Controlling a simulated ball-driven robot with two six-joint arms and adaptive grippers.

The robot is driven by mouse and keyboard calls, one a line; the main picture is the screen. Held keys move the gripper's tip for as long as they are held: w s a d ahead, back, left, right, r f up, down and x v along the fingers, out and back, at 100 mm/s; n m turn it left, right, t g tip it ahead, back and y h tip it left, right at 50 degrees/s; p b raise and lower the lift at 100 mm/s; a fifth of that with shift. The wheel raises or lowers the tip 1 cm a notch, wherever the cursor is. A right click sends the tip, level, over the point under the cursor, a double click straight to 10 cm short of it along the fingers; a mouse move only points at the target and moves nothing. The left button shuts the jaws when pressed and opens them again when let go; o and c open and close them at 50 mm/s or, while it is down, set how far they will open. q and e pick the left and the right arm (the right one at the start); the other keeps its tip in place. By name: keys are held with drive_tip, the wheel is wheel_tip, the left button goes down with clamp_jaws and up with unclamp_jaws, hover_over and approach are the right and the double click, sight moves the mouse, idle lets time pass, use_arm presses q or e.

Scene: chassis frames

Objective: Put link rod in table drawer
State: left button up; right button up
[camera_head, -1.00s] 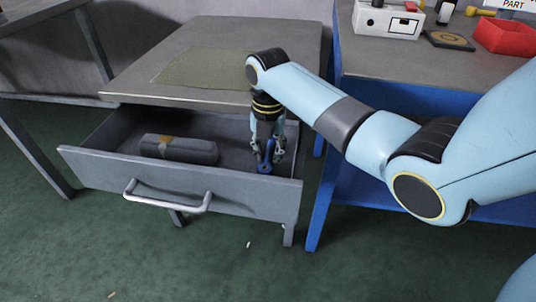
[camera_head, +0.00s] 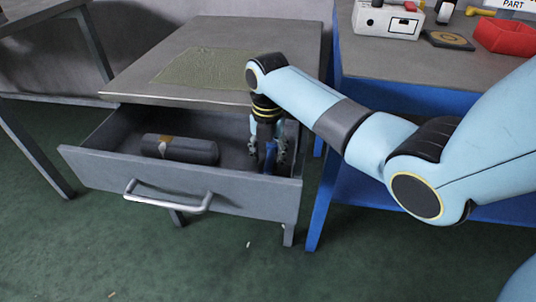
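The table drawer (camera_head: 180,182) is pulled out below the grey tabletop, its front panel and curved handle facing me. My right gripper (camera_head: 268,158) reaches down into the right end of the drawer, its fingers spread apart. The blue link rod (camera_head: 269,160) shows between the fingers, low inside the drawer. Its lower end is hidden behind the drawer front, so I cannot tell how it rests on the floor. My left gripper is not in view.
A dark cylinder (camera_head: 180,149) with a tan label lies in the drawer's left part. A mat (camera_head: 205,67) lies on the tabletop. A blue-legged bench (camera_head: 440,62) at right bears a white box (camera_head: 388,20) and red tray (camera_head: 506,37).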

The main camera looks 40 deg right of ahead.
sight(268, 164)
drive_tip(key=shift+s+a, duration=0.1)
drive_tip(key=shift+s, duration=0.05)
wheel_tip(268, 164, up, 13)
drive_tip(key=p, duration=0.3)
idle(0.6)
